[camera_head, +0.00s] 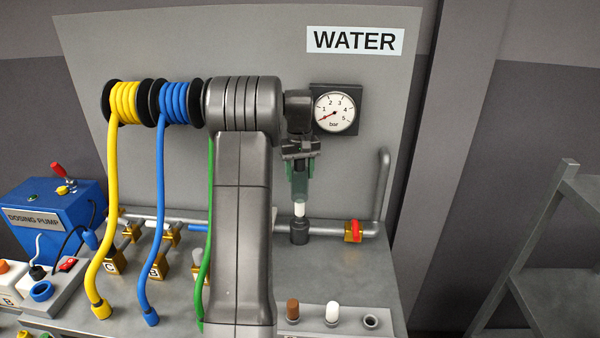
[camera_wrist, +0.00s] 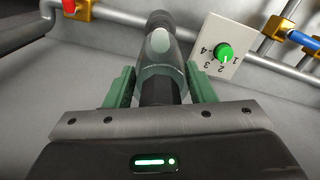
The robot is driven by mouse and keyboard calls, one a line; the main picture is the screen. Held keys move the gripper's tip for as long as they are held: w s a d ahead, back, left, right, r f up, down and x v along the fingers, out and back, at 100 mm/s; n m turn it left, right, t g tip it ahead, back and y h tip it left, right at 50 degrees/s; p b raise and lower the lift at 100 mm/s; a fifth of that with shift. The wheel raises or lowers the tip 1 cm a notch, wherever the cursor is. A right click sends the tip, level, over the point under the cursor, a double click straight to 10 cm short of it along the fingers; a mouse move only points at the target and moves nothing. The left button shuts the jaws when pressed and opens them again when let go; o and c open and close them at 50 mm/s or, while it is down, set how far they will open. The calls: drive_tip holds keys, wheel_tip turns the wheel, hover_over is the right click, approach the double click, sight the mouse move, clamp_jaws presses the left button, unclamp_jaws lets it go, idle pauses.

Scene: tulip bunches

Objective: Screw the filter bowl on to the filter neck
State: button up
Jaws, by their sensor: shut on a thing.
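My gripper (camera_head: 299,166) points down in the head view, below the pressure gauge, and is shut on the filter bowl (camera_head: 300,188), a see-through greenish cup. In the wrist view the green fingers of my gripper (camera_wrist: 160,86) stand on both sides of the bowl (camera_wrist: 160,72). The white filter cartridge (camera_head: 299,210) stands upright in the dark filter neck (camera_head: 299,234) on the pipe. The bowl is above the neck, roughly in line with it, its lower end near the cartridge top. Whether the bowl surrounds the cartridge top is hard to tell.
A red-handled valve (camera_head: 353,230) sits on the pipe right of the neck. A brown cartridge (camera_head: 292,309) and a white one (camera_head: 332,313) stand at the bench front. Yellow (camera_head: 105,220), blue (camera_head: 158,220) and green hoses hang to the left. A dial plate (camera_wrist: 220,48) shows in the wrist view.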

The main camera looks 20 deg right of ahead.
sight(300, 197)
idle(0.3)
drive_tip(key=shift+f+b, duration=1.55)
drive_tip(key=shift+f, duration=2.25)
drive_tip(key=shift+f+b, duration=0.35)
drive_tip(key=shift+f, duration=0.65)
drive_tip(key=m, duration=0.2)
drive_tip(key=shift+r+m+p, duration=0.1)
drive_tip(key=shift+m+p, duration=0.2)
drive_tip(key=shift+p, duration=0.1)
drive_tip(key=shift+m, duration=1.3)
drive_tip(key=m+p, duration=0.1)
drive_tip(key=m, duration=0.1)
drive_tip(key=shift+m, duration=1.6)
